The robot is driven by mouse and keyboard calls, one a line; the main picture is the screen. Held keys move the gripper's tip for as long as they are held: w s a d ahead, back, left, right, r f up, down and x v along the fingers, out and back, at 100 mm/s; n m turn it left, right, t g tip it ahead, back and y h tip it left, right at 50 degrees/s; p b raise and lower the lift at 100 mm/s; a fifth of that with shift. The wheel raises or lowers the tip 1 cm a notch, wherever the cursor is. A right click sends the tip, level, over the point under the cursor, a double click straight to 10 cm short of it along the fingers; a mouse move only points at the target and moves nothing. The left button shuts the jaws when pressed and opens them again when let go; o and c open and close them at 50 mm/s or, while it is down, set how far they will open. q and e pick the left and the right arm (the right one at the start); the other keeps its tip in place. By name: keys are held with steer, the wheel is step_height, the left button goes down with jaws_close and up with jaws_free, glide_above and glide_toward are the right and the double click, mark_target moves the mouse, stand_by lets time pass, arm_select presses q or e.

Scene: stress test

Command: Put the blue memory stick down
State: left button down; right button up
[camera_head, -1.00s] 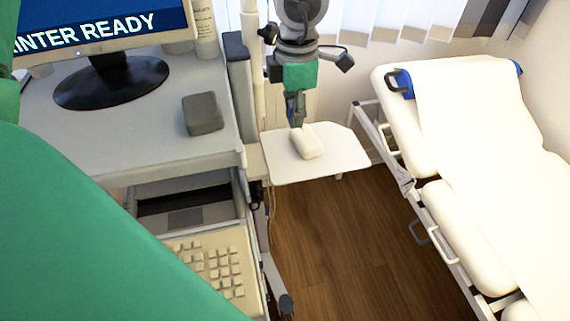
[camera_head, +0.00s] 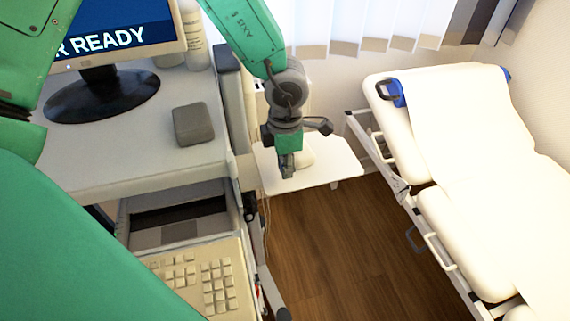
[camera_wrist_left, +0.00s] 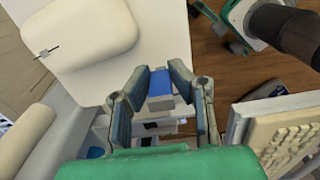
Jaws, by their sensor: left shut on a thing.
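My left gripper (camera_head: 287,173) points down over the near left part of a white side table (camera_head: 335,170) in the head view. In the left wrist view its two fingers (camera_wrist_left: 160,76) are shut on the blue memory stick (camera_wrist_left: 160,90), which lies between the fingertips. The stick is not clear in the head view. In the wrist view, the white table top (camera_wrist_left: 162,35) is just beyond the fingertips. I cannot tell whether the stick touches it.
A rounded cream block (camera_head: 307,152) sits on the side table, partly behind my gripper; it also shows in the wrist view (camera_wrist_left: 80,28). A grey cart with a monitor (camera_head: 115,50), dark grey block (camera_head: 193,124) and keyboard (camera_head: 205,280) stands left. A padded couch (camera_head: 460,200) is right.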

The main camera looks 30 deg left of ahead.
arm_select(q)
steer(key=shift+d, duration=0.2)
steer(key=shift+s+f, duration=0.1)
steer(key=shift+a+f, duration=0.25)
steer(key=shift+f, duration=0.2)
steer(key=c, duration=1.5)
jaws_free()
steer(key=shift+a, duration=0.15)
steer(key=shift+o, duration=0.2)
